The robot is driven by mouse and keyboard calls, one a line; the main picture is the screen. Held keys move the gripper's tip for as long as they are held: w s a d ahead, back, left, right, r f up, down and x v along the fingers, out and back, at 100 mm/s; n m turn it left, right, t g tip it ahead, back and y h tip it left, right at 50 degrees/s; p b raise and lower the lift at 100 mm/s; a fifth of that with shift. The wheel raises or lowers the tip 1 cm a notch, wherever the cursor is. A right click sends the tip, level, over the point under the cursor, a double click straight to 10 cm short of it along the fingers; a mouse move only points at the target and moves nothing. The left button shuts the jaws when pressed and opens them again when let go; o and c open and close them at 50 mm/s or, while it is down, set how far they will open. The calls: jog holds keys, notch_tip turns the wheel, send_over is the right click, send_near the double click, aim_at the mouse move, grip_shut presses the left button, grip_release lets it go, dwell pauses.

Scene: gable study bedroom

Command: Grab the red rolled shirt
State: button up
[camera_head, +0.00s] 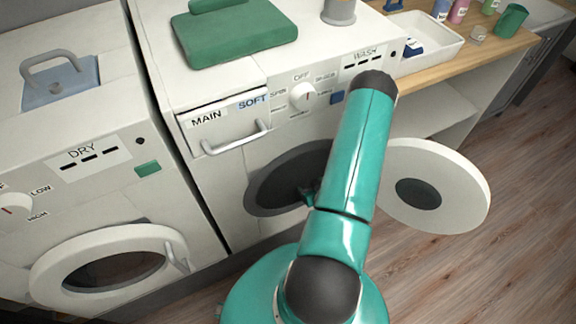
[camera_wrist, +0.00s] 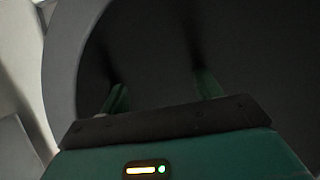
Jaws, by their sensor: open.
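No red rolled shirt shows in either view. The washer (camera_head: 222,175) stands in the middle of the head view with its round door (camera_head: 455,185) swung open to the right. My gripper (camera_head: 307,195) is at the washer's dark round opening (camera_head: 268,190), partly hidden by my arm. In the wrist view my gripper (camera_wrist: 162,90) has its two green fingers apart, with nothing visible between them. They point into the dark drum (camera_wrist: 150,45), whose inside is too dark to make out.
A dryer (camera_head: 105,205) with its round door (camera_head: 110,270) shut stands at the left. A folded green cloth (camera_head: 235,35) lies on the washer. A wooden counter (camera_head: 450,65) with a white tray (camera_head: 425,35) and bottles is at the right. The wooden floor (camera_head: 500,250) is clear there.

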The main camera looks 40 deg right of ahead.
send_near(291, 166)
jog(key=x, duration=0.3)
jog(key=shift+w+f, duration=0.25)
jog(key=shift+w, duration=0.1)
jog(key=x, duration=0.5)
jog(key=shift+w+d, duration=0.15)
jog(key=shift+c, duration=0.2)
jog(key=c, duration=0.7)
